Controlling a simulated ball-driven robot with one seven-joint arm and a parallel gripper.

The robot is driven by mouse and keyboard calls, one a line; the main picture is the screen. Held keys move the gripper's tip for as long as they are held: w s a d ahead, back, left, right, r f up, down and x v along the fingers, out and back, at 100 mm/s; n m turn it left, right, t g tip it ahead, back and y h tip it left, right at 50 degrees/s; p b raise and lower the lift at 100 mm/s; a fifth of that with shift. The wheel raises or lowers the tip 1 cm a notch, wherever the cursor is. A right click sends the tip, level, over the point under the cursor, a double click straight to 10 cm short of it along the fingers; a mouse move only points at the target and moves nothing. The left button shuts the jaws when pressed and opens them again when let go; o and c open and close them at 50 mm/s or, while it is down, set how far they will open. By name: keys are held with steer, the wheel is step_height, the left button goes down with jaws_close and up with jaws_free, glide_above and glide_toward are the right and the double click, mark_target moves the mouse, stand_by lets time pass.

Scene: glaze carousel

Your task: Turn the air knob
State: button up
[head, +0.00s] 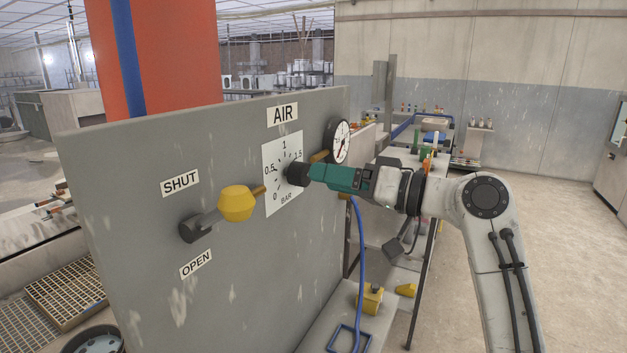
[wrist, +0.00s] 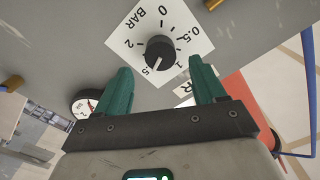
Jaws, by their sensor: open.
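The air knob (head: 297,174) is a round black knob on a white dial plate (head: 270,199) marked 0 to 2 BAR, under the AIR label (head: 283,114). In the wrist view the knob (wrist: 160,50) shows a white pointer mark aimed roughly at the 1.5 marking. My gripper (head: 309,173) has green fingers and is at the knob in the head view. In the wrist view the open gripper (wrist: 160,66) has one finger on each side of the knob, with visible gaps. Whether the fingertips reach the knob's depth I cannot tell.
A round pressure gauge (head: 340,142) sits on the grey panel (head: 150,290) right of the dial. A yellow valve body (head: 237,203) with a dark lever (head: 198,228) lies to the left, between SHUT and OPEN labels. A blue hose (head: 361,255) hangs below my gripper.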

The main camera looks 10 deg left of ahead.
steer(key=v, duration=0.5)
steer(key=shift+s+d+b, duration=0.1)
steer(key=shift+d+b, duration=0.1)
steer(key=shift+b, duration=0.2)
steer(key=s+d+f+m+h, duration=0.2)
steer(key=s+d+f+h, duration=0.1)
steer(key=f, duration=0.8)
steer(key=s+d+f+m+h, duration=0.1)
steer(key=s+d+f+h, duration=0.25)
steer(key=f, duration=0.75)
steer(key=s+d+f+m+h, duration=0.2)
steer(key=s+d+f, duration=0.15)
steer(key=f, duration=0.75)
steer(key=s+d+f+m+g+h, duration=0.15)
steer(key=s+d+f+h, duration=0.35)
steer(key=s+f, duration=0.65)
steer(key=s+d+f+g+h, duration=0.1)
steer(key=s+d, duration=0.2)
steer(key=s, duration=0.3)
steer(key=s+d+f+m+g+h, duration=0.1)
steer(key=s+d+f, duration=0.1)
steer(key=s+d, duration=0.2)
steer(key=s+d+f+g+h, duration=0.1)
steer(key=s+d, duration=0.2)
steer(key=s, duration=0.7)
steer(key=shift+s+d+f+g+h, duration=0.2)
steer(key=shift+d+f+g+h, duration=0.05)
steer(key=shift+d+g+h, duration=0.15)
